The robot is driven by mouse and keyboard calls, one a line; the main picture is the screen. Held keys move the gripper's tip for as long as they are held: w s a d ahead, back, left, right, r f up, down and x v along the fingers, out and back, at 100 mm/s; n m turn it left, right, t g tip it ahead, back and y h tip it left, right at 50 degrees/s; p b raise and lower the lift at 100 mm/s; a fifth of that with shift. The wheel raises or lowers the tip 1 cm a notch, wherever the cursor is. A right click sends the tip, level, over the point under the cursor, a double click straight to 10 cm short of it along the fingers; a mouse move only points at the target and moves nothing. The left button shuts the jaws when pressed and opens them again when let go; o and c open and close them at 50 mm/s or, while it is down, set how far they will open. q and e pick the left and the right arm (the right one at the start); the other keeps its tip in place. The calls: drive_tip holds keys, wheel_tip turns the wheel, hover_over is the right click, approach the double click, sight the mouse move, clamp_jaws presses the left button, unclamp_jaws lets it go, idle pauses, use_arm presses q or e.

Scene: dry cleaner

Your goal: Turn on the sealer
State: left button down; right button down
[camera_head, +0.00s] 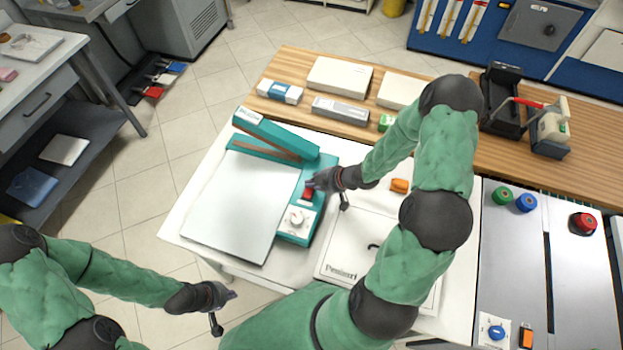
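The sealer (298,232) is a teal machine with a pale flat plate, standing on the white table left of centre. Its teal sealing arm (276,134) is raised at a slant at the back. A red switch (308,193) and a white dial (297,218) sit on its right side panel. My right gripper (313,184) is at the red switch, its tip over or touching the switch's upper edge; I cannot tell which. My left gripper (231,296) is in front of the table, low and apart from the sealer. Both grippers are too small to read their finger opening.
A white board (340,262) lies right of the sealer, partly under my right arm. An orange item (399,186) is beyond it. Boxes (339,76) and a tape dispenser (551,130) stand on the wooden counter behind. A grey worktop (510,255) is at right.

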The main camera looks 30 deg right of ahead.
drive_tip(key=shift+w+d+f+m+g+y+p, duration=0.15)
drive_tip(key=shift+m+g+y+p, duration=0.25)
drive_tip(key=shift+p, duration=2.25)
drive_tip(key=shift+f+b, duration=0.15)
drive_tip(key=shift+b, duration=0.15)
drive_tip(key=shift+a, duration=0.2)
drive_tip(key=shift+s+a+r, duration=0.25)
drive_tip(key=shift+s+a, duration=0.2)
drive_tip(key=shift+s, duration=0.1)
